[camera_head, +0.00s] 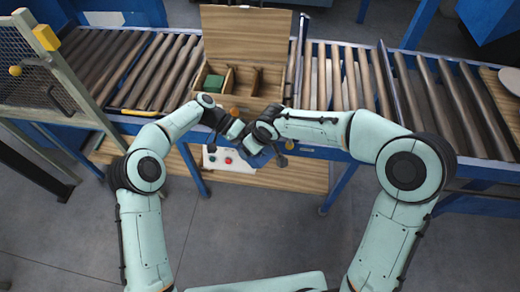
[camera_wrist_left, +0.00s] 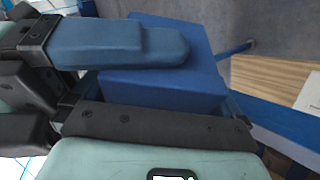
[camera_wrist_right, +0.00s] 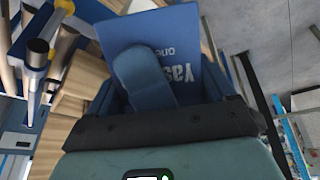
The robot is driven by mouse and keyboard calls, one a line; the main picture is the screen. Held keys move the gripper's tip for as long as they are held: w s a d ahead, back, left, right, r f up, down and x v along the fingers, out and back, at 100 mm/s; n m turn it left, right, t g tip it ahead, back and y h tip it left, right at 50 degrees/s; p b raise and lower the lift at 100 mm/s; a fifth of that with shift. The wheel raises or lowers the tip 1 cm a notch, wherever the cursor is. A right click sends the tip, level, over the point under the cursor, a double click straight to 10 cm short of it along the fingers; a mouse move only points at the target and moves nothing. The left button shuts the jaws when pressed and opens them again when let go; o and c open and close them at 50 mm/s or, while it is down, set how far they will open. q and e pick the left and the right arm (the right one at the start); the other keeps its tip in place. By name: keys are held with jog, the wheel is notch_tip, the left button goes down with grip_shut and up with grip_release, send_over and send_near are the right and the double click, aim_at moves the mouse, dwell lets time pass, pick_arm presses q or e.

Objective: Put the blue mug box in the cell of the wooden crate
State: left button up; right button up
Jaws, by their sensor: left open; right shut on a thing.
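The blue mug box (camera_head: 253,146) is held in the air in front of the conveyor, partly hidden by my grippers. Its plain blue faces fill the middle of the left wrist view (camera_wrist_left: 165,90). White lettering shows on it in the right wrist view (camera_wrist_right: 185,68). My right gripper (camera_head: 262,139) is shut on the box. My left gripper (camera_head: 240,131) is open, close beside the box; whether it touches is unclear. The wooden crate (camera_head: 258,97) stands on the conveyor behind the grippers with its lid raised. A green box (camera_head: 214,83) is in its left cell; the cells to the right look empty.
The roller conveyor (camera_head: 335,85) runs left and right of the crate. A mesh guard (camera_head: 40,65) stands at the far left.

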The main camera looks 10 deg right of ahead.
pick_arm(q)
jog(key=shift+x, duration=0.8)
pick_arm(e)
jog(key=shift+r, duration=0.1)
pick_arm(q)
jog(key=shift+d, duration=0.1)
jog(key=c, duration=1.1)
pick_arm(e)
jog(key=shift+w+a, duration=0.1)
pick_arm(q)
jog(key=shift+c, duration=0.7)
pick_arm(e)
jog(key=o, duration=1.2)
jog(key=shift+c, duration=0.2)
jog(key=shift+o, duration=0.4)
